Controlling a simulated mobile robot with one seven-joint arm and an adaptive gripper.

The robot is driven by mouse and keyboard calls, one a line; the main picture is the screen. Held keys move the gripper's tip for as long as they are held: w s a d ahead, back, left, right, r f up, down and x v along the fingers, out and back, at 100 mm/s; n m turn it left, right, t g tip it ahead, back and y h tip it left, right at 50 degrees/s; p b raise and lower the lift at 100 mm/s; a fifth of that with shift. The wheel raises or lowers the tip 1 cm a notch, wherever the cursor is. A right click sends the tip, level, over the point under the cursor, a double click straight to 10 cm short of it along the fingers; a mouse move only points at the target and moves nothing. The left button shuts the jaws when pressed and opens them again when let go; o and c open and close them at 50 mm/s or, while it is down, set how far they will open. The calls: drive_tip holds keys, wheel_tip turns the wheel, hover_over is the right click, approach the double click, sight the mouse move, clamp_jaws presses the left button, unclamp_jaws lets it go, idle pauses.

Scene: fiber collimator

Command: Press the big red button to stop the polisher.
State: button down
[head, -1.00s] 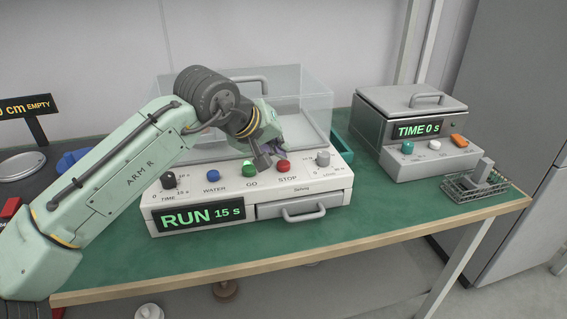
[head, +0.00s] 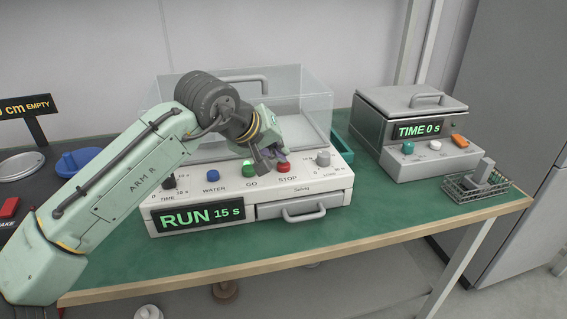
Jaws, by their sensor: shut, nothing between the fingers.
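The polisher (head: 240,198) is a white box with a clear cover, standing on the green bench. Its display (head: 202,217) reads RUN 15 s. The red STOP button (head: 283,167) sits on its sloped panel, right of the green GO button (head: 249,165) and the blue WATER button (head: 212,174). My gripper (head: 268,168) is shut and empty. It points down over the panel between the green and red buttons, close to the red one. Whether the fingertips touch the panel or a button cannot be told.
A black knob (head: 169,181) and a grey knob (head: 323,159) flank the buttons. A second device (head: 430,165) reading TIME 0 s stands to the right, with a wire basket (head: 478,189) in front. The bench front (head: 400,235) is clear.

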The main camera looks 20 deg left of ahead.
sight(279, 163)
drive_tip(key=shift+f, duration=0.3)
drive_tip(key=shift+r, duration=0.15)
idle(0.3)
drive_tip(key=shift+r+p, duration=0.75)
drive_tip(key=shift+r, duration=0.05)
wheel_tip(279, 163, up, 5)
drive_tip(key=p, duration=0.4)
drive_tip(key=shift+r, duration=0.1)
idle(0.5)
